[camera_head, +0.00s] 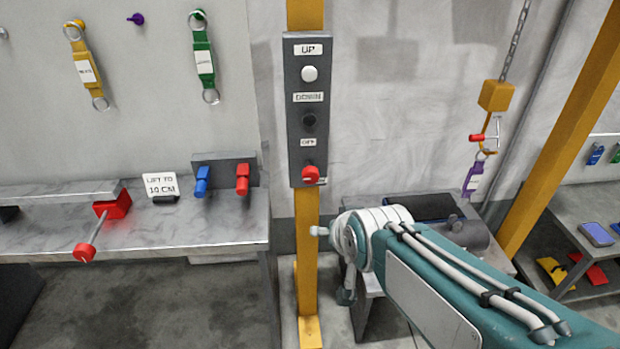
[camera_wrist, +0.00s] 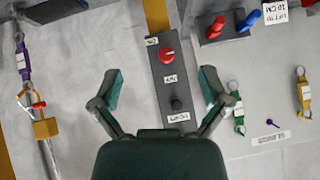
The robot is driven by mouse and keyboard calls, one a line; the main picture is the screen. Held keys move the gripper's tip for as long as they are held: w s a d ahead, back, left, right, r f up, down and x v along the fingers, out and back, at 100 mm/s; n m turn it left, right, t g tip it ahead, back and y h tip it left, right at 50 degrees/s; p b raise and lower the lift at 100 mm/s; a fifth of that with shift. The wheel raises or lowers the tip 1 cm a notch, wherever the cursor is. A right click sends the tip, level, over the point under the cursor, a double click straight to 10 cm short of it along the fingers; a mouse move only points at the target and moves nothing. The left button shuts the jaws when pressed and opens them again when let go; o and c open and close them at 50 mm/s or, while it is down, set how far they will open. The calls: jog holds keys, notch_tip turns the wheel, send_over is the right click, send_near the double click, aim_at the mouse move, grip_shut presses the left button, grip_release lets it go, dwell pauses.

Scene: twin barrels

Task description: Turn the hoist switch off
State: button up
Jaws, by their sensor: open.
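The hoist control box (camera_head: 294,120) is a tall dark grey panel on a yellow post. It bears a white UP button (camera_head: 309,73), a black DOWN button (camera_head: 308,121) and a red rotary switch (camera_head: 310,174) at the bottom. An OFF label (camera_head: 308,142) sits above the switch; another label is partly hidden by it. In the wrist view, which is upside down, the red switch (camera_wrist: 168,54) lies ahead between the fingers. My gripper (camera_wrist: 161,88) is open and empty, apart from the box. I cannot make out its fingers in the head view.
A chain hoist (camera_head: 496,95) with a purple tag hangs at right. A bench (camera_head: 235,222) at left bears red and blue handles and a sign. Tags hang on the wall. A low table (camera_head: 460,205) stands behind my arm. The space before the box looks clear.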

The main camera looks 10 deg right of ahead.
jog(key=w+f+m+t, duration=0.4)
jog(key=w, duration=0.7)
jog(key=m+t+h, duration=0.2)
jog(key=m+t, duration=0.1)
jog(key=t, duration=0.2)
send_near(310, 180)
jog(key=w, duration=0.7)
jog(key=w+d, duration=0.1)
jog(key=w, duration=0.2)
jog(key=shift+w, duration=0.4)
jog(key=c, duration=1.1)
